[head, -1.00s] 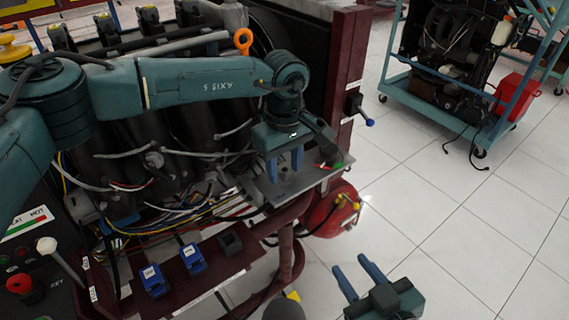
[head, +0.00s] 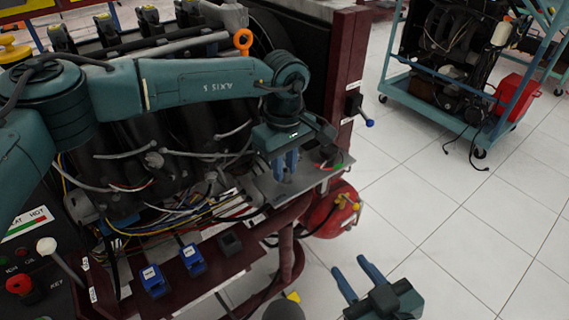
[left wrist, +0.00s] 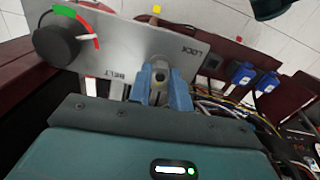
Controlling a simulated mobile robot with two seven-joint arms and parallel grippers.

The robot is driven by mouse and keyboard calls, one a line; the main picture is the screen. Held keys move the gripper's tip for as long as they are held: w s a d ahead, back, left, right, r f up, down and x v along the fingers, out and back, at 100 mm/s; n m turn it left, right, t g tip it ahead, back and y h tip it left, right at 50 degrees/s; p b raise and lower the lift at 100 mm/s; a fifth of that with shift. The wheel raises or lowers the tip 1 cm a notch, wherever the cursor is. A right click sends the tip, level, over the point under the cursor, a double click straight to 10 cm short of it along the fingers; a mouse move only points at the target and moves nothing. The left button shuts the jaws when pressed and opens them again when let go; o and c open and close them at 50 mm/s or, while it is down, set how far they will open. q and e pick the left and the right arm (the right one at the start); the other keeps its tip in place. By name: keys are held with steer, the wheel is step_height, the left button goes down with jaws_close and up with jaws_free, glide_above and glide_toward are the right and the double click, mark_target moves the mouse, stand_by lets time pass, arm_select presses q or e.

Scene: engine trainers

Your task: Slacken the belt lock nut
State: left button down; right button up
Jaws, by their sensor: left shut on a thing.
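The metal panel (left wrist: 115,45) carries the printed words BELT and LOCK in the left wrist view. It also shows in the head view (head: 258,186) as a grey plate on the engine stand. The belt lock nut (left wrist: 160,78), a small grey metal piece, stands between those words. My left gripper (left wrist: 165,92) has its blue fingers shut on either side of it. The fingers hide part of the nut. In the head view my left gripper (head: 285,166) points down onto the plate. My right gripper (head: 349,266) is open and empty above the floor at the bottom.
A black knob (left wrist: 58,42) with a green and red arc sits left of the nut. Blue connectors (head: 193,259) and loose wires lie nearby. A red round tank (head: 322,212) stands below the plate.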

arm_select(q)
steer(key=n, duration=0.6)
steer(key=shift+n, duration=0.3)
steer(key=n, duration=1.2)
steer(key=shift+n, duration=0.4)
steer(key=n, duration=0.6)
steer(key=shift+n, duration=0.4)
steer(key=c, duration=1.3)
jaws_free()
